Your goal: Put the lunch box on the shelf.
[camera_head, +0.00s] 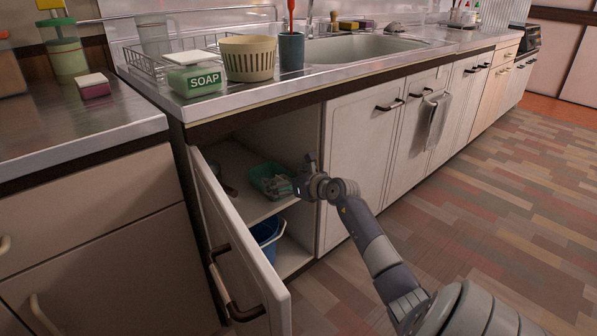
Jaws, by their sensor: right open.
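A green box (262,174), which looks like the lunch box, is on the inner shelf (237,200) of the open cabinet under the counter. My right gripper (278,187) is inside the cabinet opening, at the box's right side, and hides part of it. Its jaws are open. I cannot tell whether the fingers touch the box. My left gripper is not in view.
The cabinet door (233,245) stands open toward the front left. A blue bucket (267,236) is below the shelf. A soap box (194,80), a beige basket (247,58) and a dish rack (150,66) are on the counter. The floor at right is clear.

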